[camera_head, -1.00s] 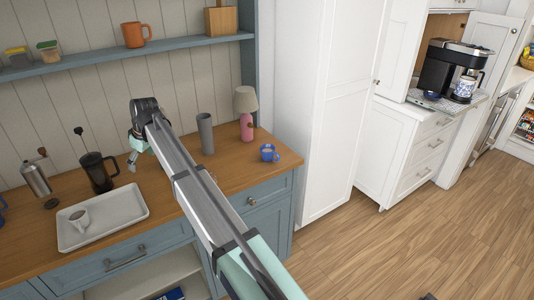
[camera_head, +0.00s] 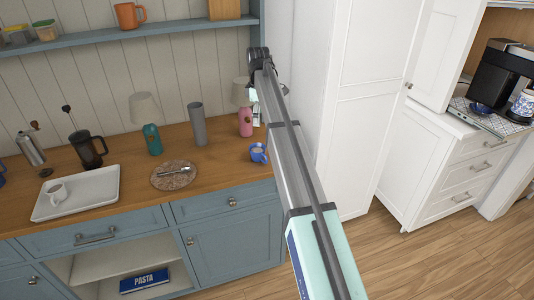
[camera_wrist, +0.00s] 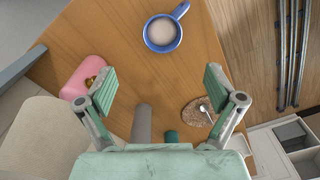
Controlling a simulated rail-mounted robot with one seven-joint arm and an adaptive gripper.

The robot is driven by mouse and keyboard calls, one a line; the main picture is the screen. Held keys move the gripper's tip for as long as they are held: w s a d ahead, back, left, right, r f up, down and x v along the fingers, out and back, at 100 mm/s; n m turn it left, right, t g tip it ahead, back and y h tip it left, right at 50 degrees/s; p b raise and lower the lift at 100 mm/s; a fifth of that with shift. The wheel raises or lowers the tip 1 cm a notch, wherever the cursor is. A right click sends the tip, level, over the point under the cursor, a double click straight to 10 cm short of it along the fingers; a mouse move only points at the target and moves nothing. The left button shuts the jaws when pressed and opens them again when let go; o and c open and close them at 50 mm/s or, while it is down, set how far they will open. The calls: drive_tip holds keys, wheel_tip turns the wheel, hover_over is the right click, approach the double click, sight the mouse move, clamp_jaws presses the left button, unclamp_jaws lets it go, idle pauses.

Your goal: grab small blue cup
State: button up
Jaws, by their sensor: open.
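The small blue cup (camera_head: 258,152) stands upright near the right end of the wooden counter. In the wrist view it is a blue cup (camera_wrist: 178,40) with a pale drink in it and its handle toward the upper right. My gripper (camera_wrist: 158,82) is open and empty, with its two fingers spread wide. The cup lies beyond the fingertips, apart from them and near the top middle. In the head view my gripper (camera_head: 256,108) hangs above the right end of the counter, partly hidden by my arm.
A pink lamp (camera_head: 245,122) and a grey cylinder (camera_head: 197,125) stand behind and left of the cup. A teal lamp (camera_head: 153,140), a round mat (camera_head: 160,184) and a white tray (camera_head: 95,201) are farther left. A tall white cabinet (camera_head: 365,110) is at right.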

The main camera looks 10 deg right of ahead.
sight(259, 154)
drive_tip(key=f+p, duration=0.1)
drive_tip(key=f, duration=0.3)
drive_tip(key=f+p, duration=0.1)
drive_tip(key=f, duration=0.3)
drive_tip(key=f+p, duration=0.1)
drive_tip(key=f, duration=0.3)
drive_tip(key=shift+a+f, duration=0.1)
drive_tip(key=shift+a, duration=0.25)
drive_tip(key=shift+s+f+p, duration=0.1)
drive_tip(key=shift+f+p, duration=1.25)
drive_tip(key=shift+f, duration=1.25)
drive_tip(key=c, duration=1.4)
